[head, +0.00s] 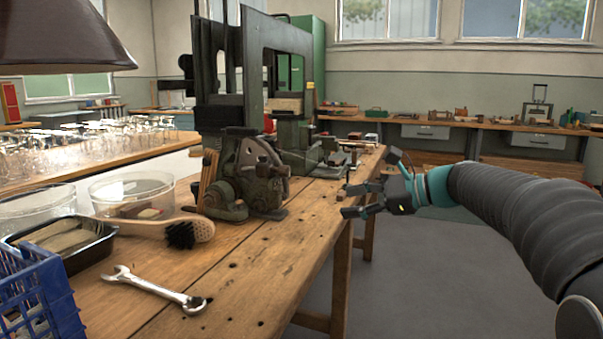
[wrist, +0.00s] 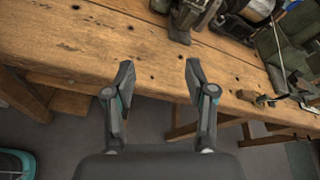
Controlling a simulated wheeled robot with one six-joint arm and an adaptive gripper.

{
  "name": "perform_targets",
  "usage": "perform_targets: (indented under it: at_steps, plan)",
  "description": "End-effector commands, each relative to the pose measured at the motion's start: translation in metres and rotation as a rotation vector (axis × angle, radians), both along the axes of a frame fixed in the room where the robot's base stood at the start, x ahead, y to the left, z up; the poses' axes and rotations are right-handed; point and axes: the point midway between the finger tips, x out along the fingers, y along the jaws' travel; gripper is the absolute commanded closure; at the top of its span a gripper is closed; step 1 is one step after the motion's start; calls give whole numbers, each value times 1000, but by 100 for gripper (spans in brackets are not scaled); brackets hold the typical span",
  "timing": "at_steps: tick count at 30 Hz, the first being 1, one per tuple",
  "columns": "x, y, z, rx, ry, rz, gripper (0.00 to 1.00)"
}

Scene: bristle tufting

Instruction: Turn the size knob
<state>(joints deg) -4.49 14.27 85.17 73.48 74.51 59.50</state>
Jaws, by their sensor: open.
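The tufting machine (head: 245,175), dark green-grey metal with a tall frame, stands on the wooden workbench (head: 260,265). I cannot pick out the size knob for certain among its round parts. My gripper (head: 350,200) is open and empty, at the bench's right edge, to the right of the machine and apart from it. In the wrist view my gripper (wrist: 160,75) has its two fingers spread over the bench edge. The machine's lower parts (wrist: 187,18) show at the top of that view, beyond the fingertips.
A wrench (head: 155,290), a wooden brush (head: 165,229), a clear round bowl (head: 131,190), a black tray (head: 95,246) and a blue crate (head: 42,297) lie on the bench left of and before the machine. The bench's right front part is clear. Open floor (head: 440,285) lies to the right.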

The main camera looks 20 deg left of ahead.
Motion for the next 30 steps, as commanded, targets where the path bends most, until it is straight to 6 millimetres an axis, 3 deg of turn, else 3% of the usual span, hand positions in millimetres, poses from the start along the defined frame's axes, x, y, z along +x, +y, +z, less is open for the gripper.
perform_targets:
  at_steps: [3,9,17,30]
  plan:
    - [36,16,9,151,125,-1,45]
    - [68,29,22,312,256,15,45]
    - [76,43,25,354,292,24,45]
    - [81,121,26,353,290,25,45]
